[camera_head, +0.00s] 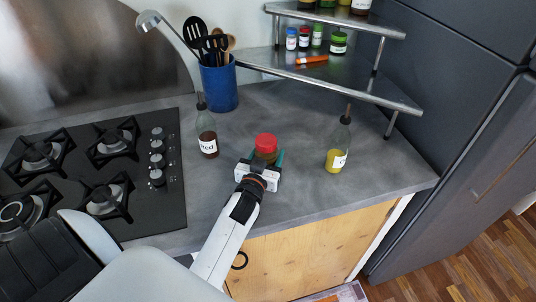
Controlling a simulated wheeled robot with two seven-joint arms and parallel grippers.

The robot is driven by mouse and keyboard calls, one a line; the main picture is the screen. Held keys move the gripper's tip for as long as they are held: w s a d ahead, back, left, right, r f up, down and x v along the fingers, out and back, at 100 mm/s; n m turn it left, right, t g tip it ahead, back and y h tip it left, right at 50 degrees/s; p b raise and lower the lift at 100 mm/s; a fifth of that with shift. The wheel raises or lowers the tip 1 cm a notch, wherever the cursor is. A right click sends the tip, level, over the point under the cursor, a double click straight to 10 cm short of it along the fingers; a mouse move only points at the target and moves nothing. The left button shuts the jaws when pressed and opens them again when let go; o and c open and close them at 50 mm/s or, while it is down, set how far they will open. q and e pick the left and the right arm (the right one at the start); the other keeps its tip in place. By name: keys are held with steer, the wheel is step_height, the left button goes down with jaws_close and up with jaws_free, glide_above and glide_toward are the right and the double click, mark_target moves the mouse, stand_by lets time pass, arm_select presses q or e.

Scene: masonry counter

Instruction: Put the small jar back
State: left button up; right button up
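A small jar (266,144) with a red lid and dark contents stands upright on the grey counter (310,196), near its middle. My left gripper (265,157) is at the jar from the front, with a finger on either side of it. I cannot tell whether the fingers press on the glass or stand just apart from it. The gripper hides the jar's lower part. My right gripper is not in view. A corner shelf (350,81) at the back holds several small jars (304,38) and an orange item (312,60) on its middle tier.
A dark bottle (207,138) stands left of the jar and a yellow oil bottle (337,150) right of it. A blue utensil pot (219,86) is behind. A gas hob (95,165) lies left, a dark fridge (455,130) right. Counter between jar and shelf is clear.

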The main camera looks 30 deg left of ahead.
arm_select(q)
steer(key=shift+f, duration=0.1)
steer(key=o, duration=1.2)
steer(key=shift+s+r, duration=0.1)
steer(key=shift+r, duration=0.1)
steer(key=b+v, duration=0.1)
steer(key=v, duration=0.9)
steer(key=shift+s+d+f+b, duration=0.1)
steer(key=shift+s+d+b, duration=0.05)
steer(key=shift+s+b, duration=0.2)
steer(key=shift+s+d, duration=0.2)
steer(key=shift+s, duration=0.35)
